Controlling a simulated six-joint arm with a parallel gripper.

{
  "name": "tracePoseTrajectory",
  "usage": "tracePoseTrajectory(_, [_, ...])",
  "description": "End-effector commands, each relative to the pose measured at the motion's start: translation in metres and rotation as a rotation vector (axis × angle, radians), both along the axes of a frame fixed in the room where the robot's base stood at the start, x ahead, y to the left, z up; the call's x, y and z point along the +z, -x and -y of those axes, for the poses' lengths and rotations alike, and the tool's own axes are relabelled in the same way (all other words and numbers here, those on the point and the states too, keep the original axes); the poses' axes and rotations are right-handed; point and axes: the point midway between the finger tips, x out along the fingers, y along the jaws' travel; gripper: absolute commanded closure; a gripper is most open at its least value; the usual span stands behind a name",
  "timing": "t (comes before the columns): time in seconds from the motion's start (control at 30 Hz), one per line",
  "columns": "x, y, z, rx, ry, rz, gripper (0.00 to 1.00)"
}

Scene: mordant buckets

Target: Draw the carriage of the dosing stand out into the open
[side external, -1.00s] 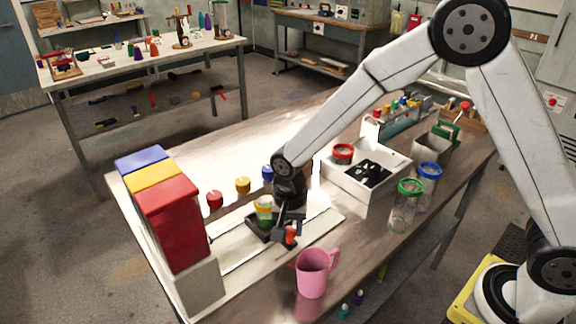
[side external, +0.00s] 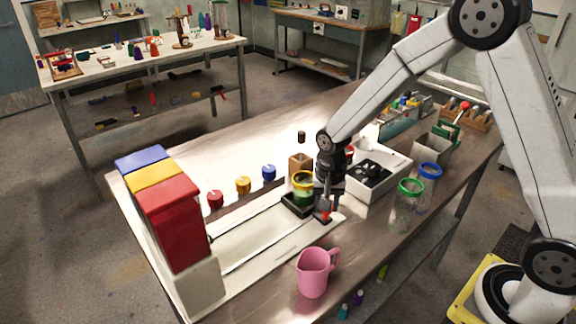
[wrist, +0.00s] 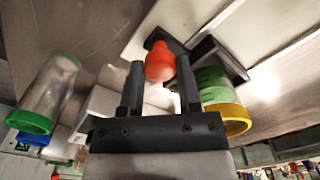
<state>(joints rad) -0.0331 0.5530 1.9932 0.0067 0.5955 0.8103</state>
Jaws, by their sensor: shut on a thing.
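The dosing stand has red (side external: 172,225), yellow (side external: 155,175) and blue (side external: 143,159) hoppers at the left, with a long pale track (side external: 250,243) running right from them. The black carriage (side external: 296,209) is near the track's right end, well clear of the hoppers. A yellow-rimmed jar (side external: 303,181) with green on it stands upright on the carriage; it also shows in the wrist view (wrist: 213,90). My gripper (side external: 325,203) is shut on the carriage's orange knob (wrist: 162,68), which sits between the two fingers in the wrist view. The fingers partly hide the carriage.
A pink pitcher (side external: 313,274) stands in front of the track. A white box (side external: 372,190), a green-rimmed jar (side external: 408,205) and a blue-rimmed jar (side external: 428,182) are to the right. Red (side external: 215,200), yellow (side external: 243,186) and blue (side external: 268,173) capped items line the track's back.

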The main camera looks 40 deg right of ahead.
Motion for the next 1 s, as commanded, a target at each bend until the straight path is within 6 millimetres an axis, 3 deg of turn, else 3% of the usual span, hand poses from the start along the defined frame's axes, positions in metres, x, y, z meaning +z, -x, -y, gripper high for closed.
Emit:
tracePoseTrajectory(0.03, [0.001, -0.001, 0.006, -0.003, 0.007, 0.003, 1.00])
tracePoseTrajectory(0.07, [0.001, -0.001, 0.006, -0.003, 0.007, 0.003, 0.51])
tracePoseTrajectory(0.1, [0.001, -0.001, 0.006, -0.003, 0.007, 0.003, 0.39])
tracePoseTrajectory(0.17, [0.001, -0.001, 0.006, -0.003, 0.007, 0.003, 0.22])
tracePoseTrajectory(0.67, [0.006, -0.001, 0.004, -0.003, 0.004, 0.001, 0.22])
tracePoseTrajectory(1.0, [0.041, -0.001, 0.004, -0.003, 0.004, 0.006, 0.22])
